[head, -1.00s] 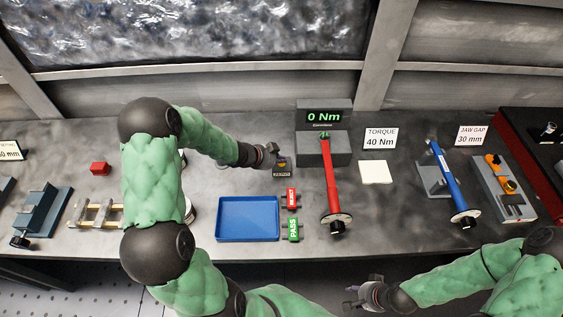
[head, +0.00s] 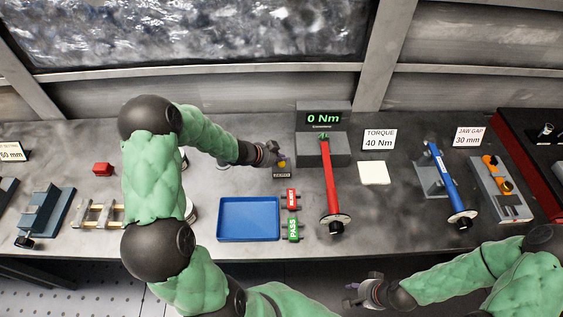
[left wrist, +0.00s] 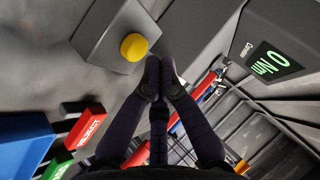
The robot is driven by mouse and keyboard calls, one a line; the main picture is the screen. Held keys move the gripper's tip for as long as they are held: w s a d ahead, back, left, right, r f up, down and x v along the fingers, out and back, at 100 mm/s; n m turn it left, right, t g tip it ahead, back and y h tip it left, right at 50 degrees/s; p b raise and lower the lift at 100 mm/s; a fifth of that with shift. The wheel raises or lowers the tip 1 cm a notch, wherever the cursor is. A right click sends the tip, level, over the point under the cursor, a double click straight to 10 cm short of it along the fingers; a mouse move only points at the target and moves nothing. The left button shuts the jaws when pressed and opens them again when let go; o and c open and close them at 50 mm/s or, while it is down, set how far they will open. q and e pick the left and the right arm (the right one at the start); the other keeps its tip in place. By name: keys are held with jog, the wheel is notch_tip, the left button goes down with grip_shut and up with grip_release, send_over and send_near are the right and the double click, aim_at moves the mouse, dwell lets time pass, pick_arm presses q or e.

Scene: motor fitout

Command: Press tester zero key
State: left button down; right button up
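The tester (head: 322,148) stands at the back of the bench, its display (head: 324,119) reading 0 Nm. The display also shows in the left wrist view (left wrist: 271,62). The zero key is a round yellow button (left wrist: 134,46) on a small dark box (left wrist: 108,38) left of the tester; the button also shows in the head view (head: 283,163). My left gripper (left wrist: 158,64) is shut and empty, its tips together just beside the button in the picture; I cannot tell the height gap. My right gripper (head: 352,294) is at the bench's front edge; its finger state is unclear.
A red torque wrench (head: 328,180) lies from the tester towards the front. A blue tray (head: 248,218), a red REJECT block (head: 291,198) and a green PASS block (head: 293,228) lie in front of the key box. A blue wrench (head: 449,180) rests to the right.

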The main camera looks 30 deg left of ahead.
aim_at(280, 164)
pick_arm(q)
notch_tip(280, 164, up, 5)
jog(key=p, duration=0.5)
dwell(0.8)
